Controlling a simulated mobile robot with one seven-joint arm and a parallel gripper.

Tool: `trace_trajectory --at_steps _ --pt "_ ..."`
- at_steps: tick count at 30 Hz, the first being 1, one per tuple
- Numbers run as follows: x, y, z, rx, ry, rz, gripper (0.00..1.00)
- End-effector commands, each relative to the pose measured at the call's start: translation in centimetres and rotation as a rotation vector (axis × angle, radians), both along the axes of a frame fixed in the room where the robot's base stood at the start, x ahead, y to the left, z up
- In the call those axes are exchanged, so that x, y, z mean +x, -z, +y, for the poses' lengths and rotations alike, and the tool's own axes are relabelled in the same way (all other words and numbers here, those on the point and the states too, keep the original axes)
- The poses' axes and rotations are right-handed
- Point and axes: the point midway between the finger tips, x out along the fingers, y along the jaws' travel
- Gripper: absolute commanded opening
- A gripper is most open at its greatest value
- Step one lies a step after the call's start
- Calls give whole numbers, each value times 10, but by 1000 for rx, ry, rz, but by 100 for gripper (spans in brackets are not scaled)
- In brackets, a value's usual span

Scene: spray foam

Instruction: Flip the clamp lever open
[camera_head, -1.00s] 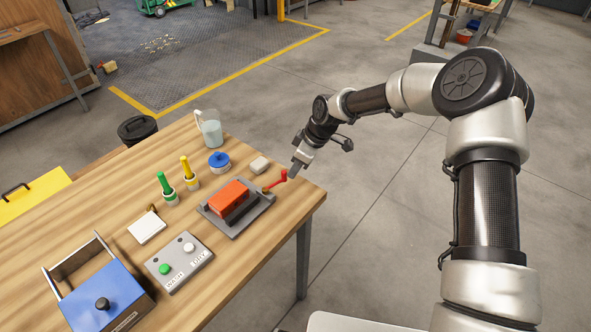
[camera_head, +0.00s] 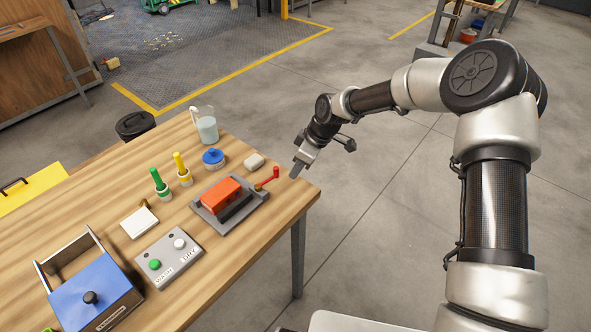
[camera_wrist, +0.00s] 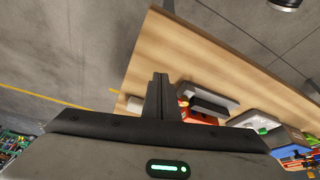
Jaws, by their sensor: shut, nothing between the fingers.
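The clamp lever (camera_head: 268,178) is a red-handled arm that sticks out from the right end of a grey clamp fixture (camera_head: 232,222). The fixture holds an orange block (camera_head: 221,194) on the wooden table. My gripper (camera_head: 295,172) is shut and empty, just right of the lever's red knob, with a small gap seeming to lie between them. In the wrist view, my shut fingers (camera_wrist: 160,88) point over the table, with the fixture (camera_wrist: 207,95) to their right. The lever is mostly hidden there behind the fingers and gripper body.
The table's right edge (camera_head: 318,190) is close to my gripper.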

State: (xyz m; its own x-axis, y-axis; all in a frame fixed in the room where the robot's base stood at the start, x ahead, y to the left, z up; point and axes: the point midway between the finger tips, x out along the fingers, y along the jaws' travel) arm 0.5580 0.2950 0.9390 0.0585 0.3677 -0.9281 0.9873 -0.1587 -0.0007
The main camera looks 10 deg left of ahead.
Motion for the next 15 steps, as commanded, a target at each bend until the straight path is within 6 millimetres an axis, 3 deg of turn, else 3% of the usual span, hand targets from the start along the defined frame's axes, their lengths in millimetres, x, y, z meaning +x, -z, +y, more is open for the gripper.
trace_trajectory --at_steps 1,9,15 --pt "0 0 -1 0 0 -1 0" --pt "6 -60 -24 0 3 -4 0" --pt "7 -86 -35 0 3 -2 0"
